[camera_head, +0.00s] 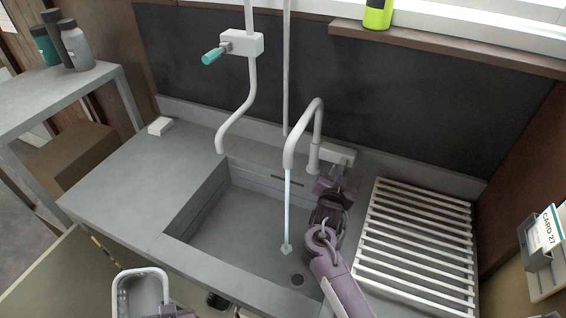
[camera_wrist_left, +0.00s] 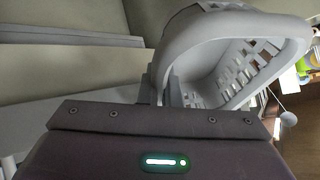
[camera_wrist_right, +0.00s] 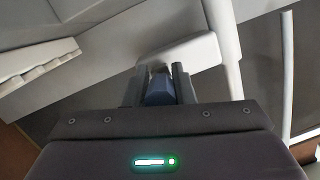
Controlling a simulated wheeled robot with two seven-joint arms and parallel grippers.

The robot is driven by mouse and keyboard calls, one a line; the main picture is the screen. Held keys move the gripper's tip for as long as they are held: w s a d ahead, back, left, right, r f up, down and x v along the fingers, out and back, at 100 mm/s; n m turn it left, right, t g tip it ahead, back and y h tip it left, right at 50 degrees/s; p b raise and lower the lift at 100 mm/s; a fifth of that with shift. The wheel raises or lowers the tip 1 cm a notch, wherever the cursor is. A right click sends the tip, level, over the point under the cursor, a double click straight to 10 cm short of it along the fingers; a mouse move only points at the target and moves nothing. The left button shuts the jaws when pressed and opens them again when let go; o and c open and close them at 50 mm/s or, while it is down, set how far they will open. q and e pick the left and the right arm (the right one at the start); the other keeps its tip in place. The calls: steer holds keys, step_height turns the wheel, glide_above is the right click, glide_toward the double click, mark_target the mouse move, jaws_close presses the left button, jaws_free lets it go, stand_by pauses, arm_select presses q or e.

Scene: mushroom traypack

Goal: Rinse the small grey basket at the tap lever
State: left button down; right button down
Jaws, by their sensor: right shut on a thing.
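The small grey basket (camera_head: 121,296) is at the lower left of the head view, in front of the counter and outside the sink. In the left wrist view its rim and slotted wall (camera_wrist_left: 262,60) fill the upper right. My left gripper (camera_wrist_left: 163,86) is shut on the basket's rim and holds it tilted. My right gripper (camera_head: 338,178) is at the base of the tap (camera_head: 318,125). In the right wrist view its fingers are shut on the blue tap lever (camera_wrist_right: 158,89). A water stream (camera_head: 287,205) runs from the spout into the sink.
The sink (camera_head: 235,222) holds no objects, only a drain (camera_head: 297,279). A second spout with a teal handle (camera_head: 212,56) hangs at the back left. A white slatted rack (camera_head: 415,245) lies right of the sink. A small white block (camera_head: 160,126) sits on the left counter.

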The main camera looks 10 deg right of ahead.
arm_select(q)
step_height(320, 180, up, 3)
steer(key=shift+f+p, duration=0.1)
steer(key=shift+p, duration=0.7)
arm_select(e)
steer(key=shift+a+r+g+y, duration=0.1)
steer(key=shift+r+g+y, duration=0.2)
steer(key=shift+r+g, duration=0.25)
arm_select(q)
steer(key=shift+r, duration=0.2)
arm_select(e)
steer(key=shift+f, duration=0.15)
steer(key=c, duration=1.3)
jaws_free()
steer(key=shift+f, duration=0.1)
arm_select(q)
steer(key=shift+s+a, duration=0.1)
